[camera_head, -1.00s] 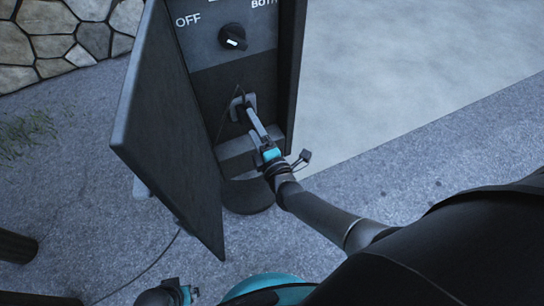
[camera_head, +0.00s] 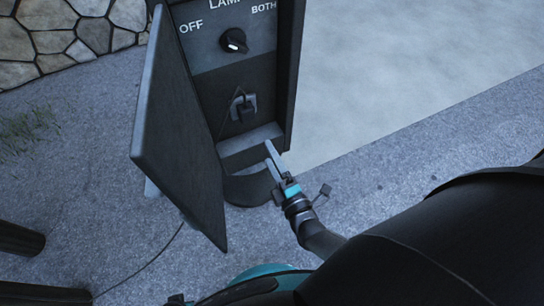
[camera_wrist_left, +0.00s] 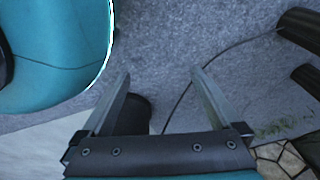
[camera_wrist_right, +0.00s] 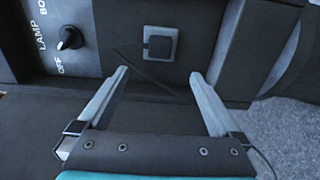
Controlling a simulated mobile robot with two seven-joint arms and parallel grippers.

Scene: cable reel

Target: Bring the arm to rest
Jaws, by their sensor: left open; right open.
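My right gripper (camera_head: 272,160) is open and empty in front of the dark control box (camera_head: 262,97), near its lower ledge. In the right wrist view its two fingers (camera_wrist_right: 160,82) stand apart, with the box's face and a square grey plug-like fitting (camera_wrist_right: 159,43) beyond them. That fitting also shows on the box in the head view (camera_head: 243,107), clear of the fingers. My left gripper (camera_wrist_left: 160,85) is open and empty over grey pavement in the left wrist view. In the head view only a small part of the left arm may show at the bottom edge.
A black rotary knob (camera_head: 233,40) sits on a panel marked OFF, LAMP and BOTH. The box's door (camera_head: 180,150) hangs open on the left. A thin cable (camera_head: 150,265) crosses the pavement. Dark posts (camera_head: 20,240) stand at the lower left. Pavement right of the box is clear.

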